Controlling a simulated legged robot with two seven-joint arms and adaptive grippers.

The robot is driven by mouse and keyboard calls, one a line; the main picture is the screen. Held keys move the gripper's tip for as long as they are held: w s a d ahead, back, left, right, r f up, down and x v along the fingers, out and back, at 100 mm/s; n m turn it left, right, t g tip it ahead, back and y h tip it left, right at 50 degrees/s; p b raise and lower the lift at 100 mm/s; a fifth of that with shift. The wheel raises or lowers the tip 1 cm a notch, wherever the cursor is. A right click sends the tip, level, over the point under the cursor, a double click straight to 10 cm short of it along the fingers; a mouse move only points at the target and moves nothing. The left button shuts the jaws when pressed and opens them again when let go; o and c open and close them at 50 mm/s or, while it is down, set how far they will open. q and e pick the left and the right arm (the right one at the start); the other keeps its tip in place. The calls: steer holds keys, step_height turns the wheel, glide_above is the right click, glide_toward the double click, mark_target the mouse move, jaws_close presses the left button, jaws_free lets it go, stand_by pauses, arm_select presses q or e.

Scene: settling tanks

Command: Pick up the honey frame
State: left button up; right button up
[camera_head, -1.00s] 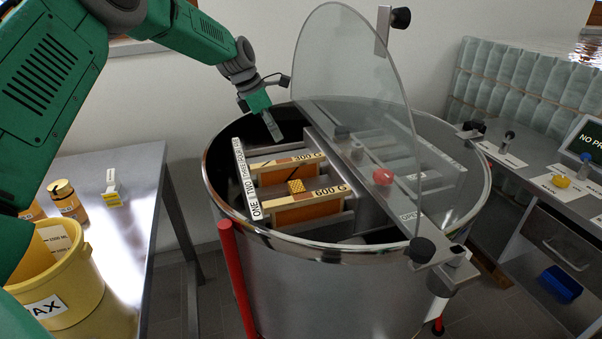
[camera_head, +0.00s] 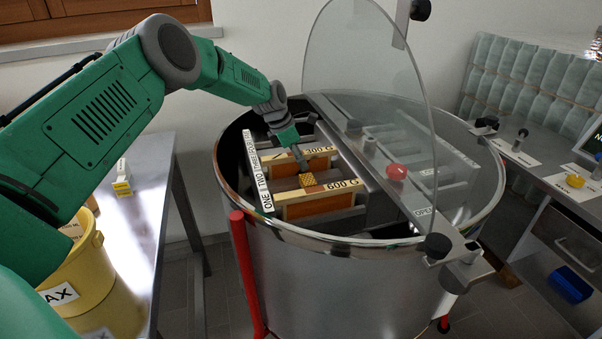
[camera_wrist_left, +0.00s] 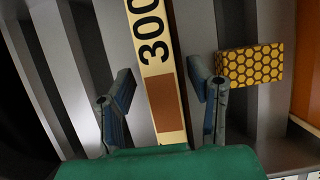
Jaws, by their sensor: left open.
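Two honey frames sit side by side in the slots of the steel drum (camera_head: 330,243). The rear frame (camera_head: 313,152) has a pale top bar marked 300 G; the front frame (camera_head: 335,207) is marked 600 G. My left gripper (camera_head: 303,163) is over the 300 frame. In the left wrist view my gripper (camera_wrist_left: 162,82) is open, with one finger on each side of the 300 frame's top bar (camera_wrist_left: 153,55); the fingers look apart from it. Part of the 300 frame is hidden by my fingers. My right gripper is not in view.
A small honeycomb-patterned block (camera_head: 307,180) is between the two frames' labels. A clear lid (camera_head: 375,90) stands raised across the drum. A red knob (camera_head: 397,172) is near it. A yellow bucket (camera_head: 88,275) and steel table (camera_head: 140,225) are at left.

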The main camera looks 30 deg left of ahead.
arm_select(q)
steer(key=shift+s+a, duration=0.1)
steer(key=shift+a, duration=0.3)
steer(key=shift+c, duration=0.5)
steer(key=c, duration=0.7)
steer(key=shift+d, duration=0.2)
jaws_close()
steer(key=shift+d+r, duration=0.35)
steer(key=shift+d, duration=0.05)
